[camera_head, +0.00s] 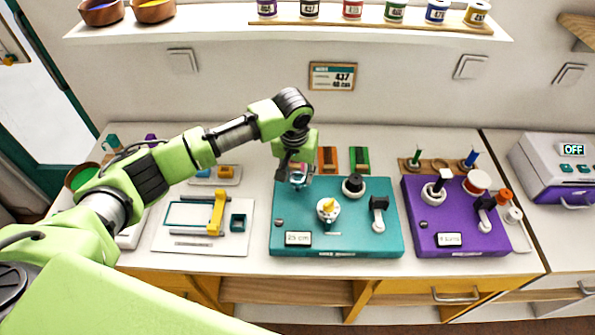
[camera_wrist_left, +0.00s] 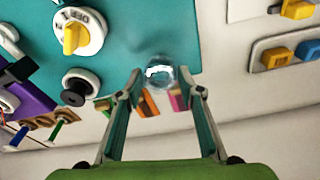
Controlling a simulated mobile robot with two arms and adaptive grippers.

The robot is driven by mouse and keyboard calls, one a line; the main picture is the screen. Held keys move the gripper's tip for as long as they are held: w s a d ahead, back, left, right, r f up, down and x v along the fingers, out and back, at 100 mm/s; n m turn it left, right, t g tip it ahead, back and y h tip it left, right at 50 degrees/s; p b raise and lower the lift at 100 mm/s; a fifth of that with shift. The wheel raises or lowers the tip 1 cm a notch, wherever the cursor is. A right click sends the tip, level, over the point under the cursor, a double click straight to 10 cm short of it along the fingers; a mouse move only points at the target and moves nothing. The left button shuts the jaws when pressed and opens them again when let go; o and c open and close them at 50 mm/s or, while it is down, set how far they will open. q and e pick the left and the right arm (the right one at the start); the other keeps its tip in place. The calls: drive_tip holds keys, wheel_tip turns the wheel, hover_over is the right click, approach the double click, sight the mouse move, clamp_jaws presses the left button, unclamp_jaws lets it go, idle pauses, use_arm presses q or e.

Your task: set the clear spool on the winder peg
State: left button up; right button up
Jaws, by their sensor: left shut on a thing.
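My left gripper (camera_head: 298,176) is above the back left corner of the teal winder board (camera_head: 290,222). It is shut on the clear spool, a small see-through piece that shows between the fingertips in the left wrist view (camera_wrist_left: 160,73). In the head view the fingers partly hide it. A short black peg on a pale round base (camera_head: 353,186) stands to the right on the teal board; it also shows left of the fingers in the left wrist view (camera_wrist_left: 76,92). A yellow-and-white dial (camera_head: 328,209) sits in front of the peg. My right gripper is not in view.
A dark lever (camera_head: 379,212) stands on the teal board's right side. A purple board (camera_head: 460,235) with its own peg is further right. Orange (camera_head: 328,160) and green (camera_head: 359,160) blocks lie behind the teal board. A white board with a yellow piece (camera_head: 217,212) is left.

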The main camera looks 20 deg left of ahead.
use_arm(q)
drive_tip(key=shift+r, duration=0.1)
drive_tip(key=shift+f, duration=0.25)
idle(0.4)
drive_tip(key=shift+f, duration=0.55)
drive_tip(key=shift+f, duration=0.15)
drive_tip(key=shift+f, duration=0.95)
